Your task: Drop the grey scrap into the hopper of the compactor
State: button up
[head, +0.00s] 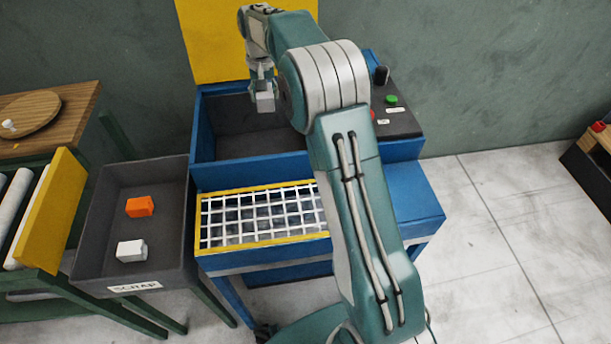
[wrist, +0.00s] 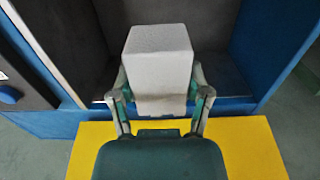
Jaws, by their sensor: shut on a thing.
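The grey scrap (head: 265,102) is a pale block held in my gripper (head: 261,82), in front of the yellow panel and over the open hopper (head: 230,118) of the blue compactor (head: 415,195). In the wrist view the scrap (wrist: 158,62) sits between both fingers of my gripper (wrist: 160,97), which is shut on it. Dark hopper walls (wrist: 75,45) show around and behind the scrap. How high the scrap is above the hopper floor is hard to tell.
A grey scrap tray (head: 103,220) at left holds an orange block (head: 140,206) and a white block (head: 131,250). A yellow-framed white grid (head: 258,213) lies in front of the hopper. A control panel (head: 400,118) with a green button is at right. The yellow panel (head: 212,40) stands behind.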

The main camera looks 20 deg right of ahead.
jog(key=o, duration=1)
notch_tip(320, 180, up, 11)
jog(key=shift+w+f, duration=0.1)
jog(key=shift+r, duration=0.55)
